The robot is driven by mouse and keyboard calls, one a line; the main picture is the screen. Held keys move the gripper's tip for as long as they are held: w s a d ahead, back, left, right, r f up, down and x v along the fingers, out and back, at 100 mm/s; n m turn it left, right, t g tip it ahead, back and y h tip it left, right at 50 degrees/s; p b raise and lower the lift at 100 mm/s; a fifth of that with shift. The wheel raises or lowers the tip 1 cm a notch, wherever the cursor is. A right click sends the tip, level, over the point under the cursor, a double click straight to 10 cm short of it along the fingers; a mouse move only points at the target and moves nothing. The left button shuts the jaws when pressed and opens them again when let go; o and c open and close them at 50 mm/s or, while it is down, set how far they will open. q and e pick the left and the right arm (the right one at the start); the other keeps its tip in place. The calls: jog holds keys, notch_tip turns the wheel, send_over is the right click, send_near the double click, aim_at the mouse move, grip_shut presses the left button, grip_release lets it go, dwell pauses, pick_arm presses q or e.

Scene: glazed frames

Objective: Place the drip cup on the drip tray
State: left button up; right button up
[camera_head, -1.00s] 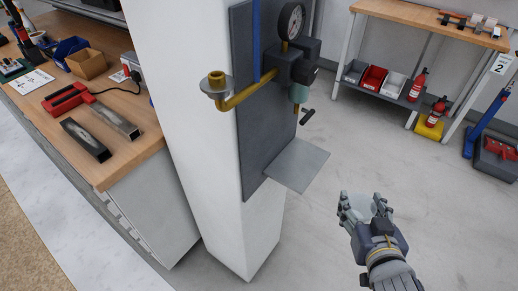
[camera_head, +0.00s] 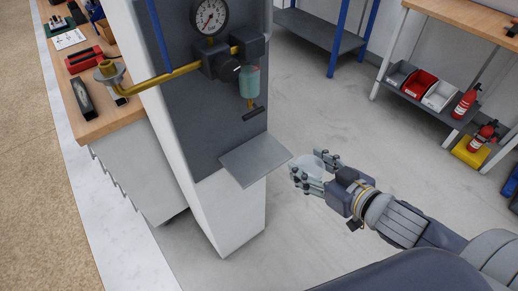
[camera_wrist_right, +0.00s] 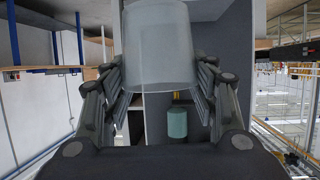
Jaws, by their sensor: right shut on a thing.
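The drip cup is a clear, pale cup (camera_wrist_right: 158,45), held upright between the fingers in the right wrist view; it shows small and faint in the head view (camera_head: 306,166). My right gripper (camera_head: 315,172) is shut on it, just right of the drip tray. The drip tray (camera_head: 255,159) is a flat grey plate sticking out from the grey panel on the white column. The cup is beside the tray's right corner, not seen resting on it. My left gripper is not in view.
Above the tray hang a teal-bowled filter (camera_head: 250,82) with a dark T-handle (camera_head: 254,113), a gauge (camera_head: 211,16) and a yellow pipe (camera_head: 165,76). A wooden workbench (camera_head: 112,118) stands left. Open floor lies right of the column.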

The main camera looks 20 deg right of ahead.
aim_at(301, 160)
jog(key=shift+w+a+r+n+g+y, duration=0.1)
jog(key=shift+a+r+n+g+y, duration=0.3)
jog(key=shift+a+r, duration=0.55)
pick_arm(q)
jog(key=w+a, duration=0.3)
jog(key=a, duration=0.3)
pick_arm(e)
jog(key=shift+w, duration=0.65)
jog(key=w+a+p, duration=0.2)
jog(key=w+a, duration=0.1)
jog(key=w, duration=0.5)
jog(key=w+a+p, duration=0.2)
jog(key=w+a, duration=0.1)
jog(key=w, duration=0.5)
notch_tip(301, 160, down, 6)
jog(key=shift+w+r, duration=0.1)
jog(key=shift+w+a+f+p, duration=0.1)
jog(key=shift+w+f+p, duration=0.3)
jog(key=shift+f+p, duration=0.1)
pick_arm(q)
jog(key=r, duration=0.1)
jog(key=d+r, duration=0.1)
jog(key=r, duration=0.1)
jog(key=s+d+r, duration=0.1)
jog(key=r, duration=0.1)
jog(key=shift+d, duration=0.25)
pick_arm(e)
jog(key=shift+f, duration=0.15)
